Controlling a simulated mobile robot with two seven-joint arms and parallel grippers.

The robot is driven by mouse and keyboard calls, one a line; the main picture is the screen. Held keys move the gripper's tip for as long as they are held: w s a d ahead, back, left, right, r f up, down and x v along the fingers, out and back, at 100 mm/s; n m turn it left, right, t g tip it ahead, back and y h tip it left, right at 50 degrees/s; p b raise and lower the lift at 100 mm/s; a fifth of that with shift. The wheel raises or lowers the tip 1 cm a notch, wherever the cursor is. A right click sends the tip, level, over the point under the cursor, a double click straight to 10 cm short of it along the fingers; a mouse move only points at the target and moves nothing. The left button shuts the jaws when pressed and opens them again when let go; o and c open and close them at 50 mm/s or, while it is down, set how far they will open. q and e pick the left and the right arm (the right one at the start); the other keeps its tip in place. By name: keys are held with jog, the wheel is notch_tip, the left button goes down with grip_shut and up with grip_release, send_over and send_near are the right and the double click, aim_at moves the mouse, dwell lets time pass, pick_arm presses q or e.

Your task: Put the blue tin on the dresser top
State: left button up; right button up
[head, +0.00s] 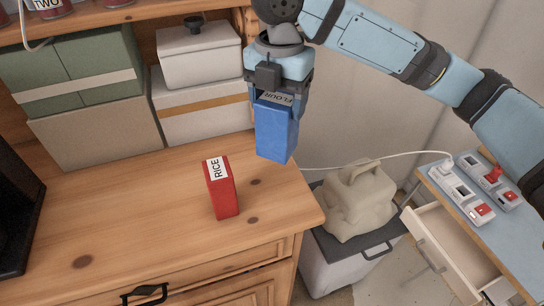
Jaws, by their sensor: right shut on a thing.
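The blue tin (275,134) has a pale label reading "FLOUR" near its top. My right gripper (277,97) is shut on its upper end and holds it upright, with its lower end free. In the picture the tin overlaps the right back part of the wooden dresser top (130,215). How far it is above the surface I cannot tell exactly. My left gripper does not show.
A red tin labelled "RICE" (222,190) stands on the dresser top. Green and grey boxes (98,132), a white box (205,112) and a lidded white container (200,58) are at the back. A beige jug (358,203) sits right of the dresser.

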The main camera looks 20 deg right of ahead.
notch_tip(320, 180, down, 13)
jog(key=shift+f, duration=0.15)
dwell(0.4)
jog(key=shift+p, duration=0.3)
jog(key=o, duration=1.5)
jog(key=shift+f, duration=0.15)
jog(key=shift+o, duration=0.2)
notch_tip(320, 180, up, 12)
jog(key=shift+r+b, duration=0.15)
jog(key=shift+b, duration=0.35)
jog(key=shift+s, duration=0.1)
